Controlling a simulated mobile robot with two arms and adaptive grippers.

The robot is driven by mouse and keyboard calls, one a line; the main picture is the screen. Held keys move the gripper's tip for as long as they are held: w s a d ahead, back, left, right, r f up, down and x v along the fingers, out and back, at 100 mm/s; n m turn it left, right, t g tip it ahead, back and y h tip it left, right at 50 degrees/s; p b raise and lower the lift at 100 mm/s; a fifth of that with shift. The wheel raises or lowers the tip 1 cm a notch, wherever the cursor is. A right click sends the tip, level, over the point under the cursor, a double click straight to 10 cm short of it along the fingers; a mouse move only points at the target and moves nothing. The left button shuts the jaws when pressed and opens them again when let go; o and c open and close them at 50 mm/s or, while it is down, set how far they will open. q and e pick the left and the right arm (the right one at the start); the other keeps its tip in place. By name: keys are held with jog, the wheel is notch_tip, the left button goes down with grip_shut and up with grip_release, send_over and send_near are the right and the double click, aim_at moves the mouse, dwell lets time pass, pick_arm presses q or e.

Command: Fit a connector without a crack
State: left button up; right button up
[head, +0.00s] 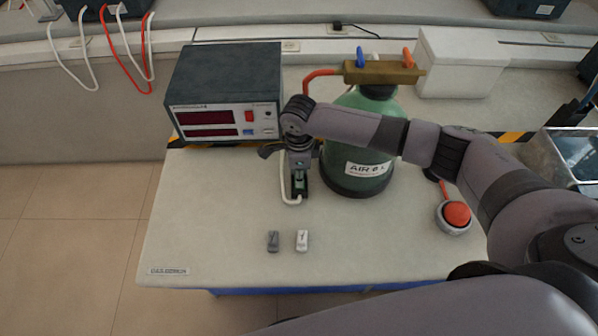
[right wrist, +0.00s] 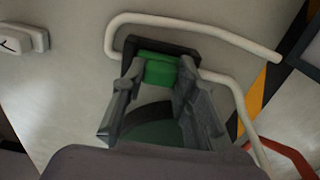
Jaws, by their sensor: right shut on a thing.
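My right gripper (head: 299,172) is over the table, just left of the green gas bottle, pointing down. In the right wrist view my gripper's fingers (right wrist: 160,82) are closed on a small green connector (right wrist: 160,70). The green connector also shows in the head view (head: 299,183). It sits at a dark block (right wrist: 160,45); I cannot tell whether it is seated in it. A white cable (right wrist: 195,22) loops around this spot. A dark grey piece (head: 273,241) and a white marked piece (head: 302,240) lie apart on the table in front. My left gripper is not in view.
A dark instrument box (head: 222,95) with red displays stands behind left. The green gas bottle (head: 350,135), with a brass manifold (head: 380,72) and red hose, stands close to my right gripper. A red push button (head: 457,214) is at right. The table's front left is clear.

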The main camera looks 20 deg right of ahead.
jog(key=shift+f, duration=0.1)
jog(key=o, duration=1.1)
